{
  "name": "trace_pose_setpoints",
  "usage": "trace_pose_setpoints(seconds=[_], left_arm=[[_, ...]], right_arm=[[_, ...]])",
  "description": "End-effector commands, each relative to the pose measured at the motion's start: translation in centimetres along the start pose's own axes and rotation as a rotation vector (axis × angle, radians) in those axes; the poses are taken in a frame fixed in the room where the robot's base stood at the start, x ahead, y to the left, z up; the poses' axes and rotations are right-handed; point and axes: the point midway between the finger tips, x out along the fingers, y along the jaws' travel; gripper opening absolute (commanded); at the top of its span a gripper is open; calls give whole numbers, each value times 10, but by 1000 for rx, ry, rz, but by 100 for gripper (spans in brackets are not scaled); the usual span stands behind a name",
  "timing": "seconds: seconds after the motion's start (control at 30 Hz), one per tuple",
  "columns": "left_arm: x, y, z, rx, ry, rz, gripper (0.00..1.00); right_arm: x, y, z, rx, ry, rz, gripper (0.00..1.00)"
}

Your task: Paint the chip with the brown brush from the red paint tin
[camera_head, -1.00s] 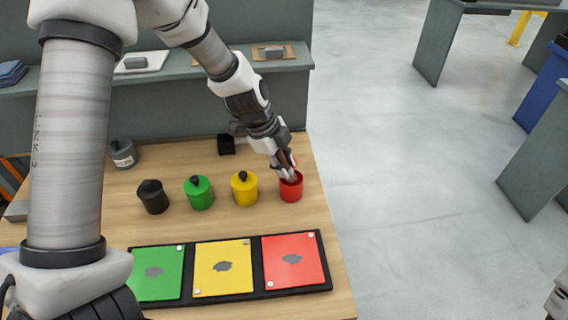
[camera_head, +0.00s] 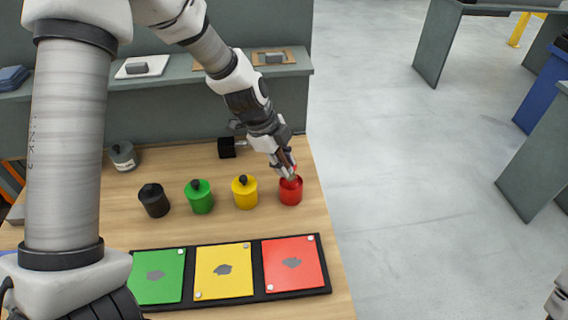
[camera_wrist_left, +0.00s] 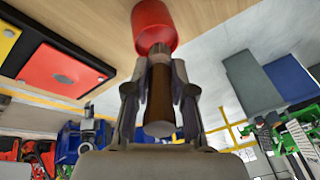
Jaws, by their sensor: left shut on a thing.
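My left gripper (camera_head: 287,168) is shut on the brown brush (camera_wrist_left: 160,105), whose handle lies between the fingers in the left wrist view. The gripper is just above the red paint tin (camera_head: 290,192), with the brush's metal end at the tin's mouth. The tin also shows in the left wrist view (camera_wrist_left: 153,24). The bristles are hidden, so I cannot tell how deep they are. Three chips, green (camera_head: 157,277), yellow (camera_head: 223,270) and red (camera_head: 294,264), lie in a black tray (camera_head: 188,275), each with a grey patch. My right gripper is not in view.
Yellow (camera_head: 245,193), green (camera_head: 200,198) and black (camera_head: 154,201) lidded tins stand left of the red tin. A grey pot (camera_head: 123,156) and a small black block (camera_head: 227,148) are farther back. The wooden table (camera_head: 325,215) ends just right of the red tin.

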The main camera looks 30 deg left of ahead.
Motion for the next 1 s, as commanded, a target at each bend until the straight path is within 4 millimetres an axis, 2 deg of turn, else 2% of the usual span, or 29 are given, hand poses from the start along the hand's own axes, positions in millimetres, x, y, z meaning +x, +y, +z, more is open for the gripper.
trace_pose_setpoints(seconds=[0.03, 0.5, 1.0], left_arm=[[-8, -2, -2, 1, 0, -1, 0], [-48, -11, -14, 2, 0, -2, 0], [-48, -11, -14, 1, 0, -2, 0]], right_arm=[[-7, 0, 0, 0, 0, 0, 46], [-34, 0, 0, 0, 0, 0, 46], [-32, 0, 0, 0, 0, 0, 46]])
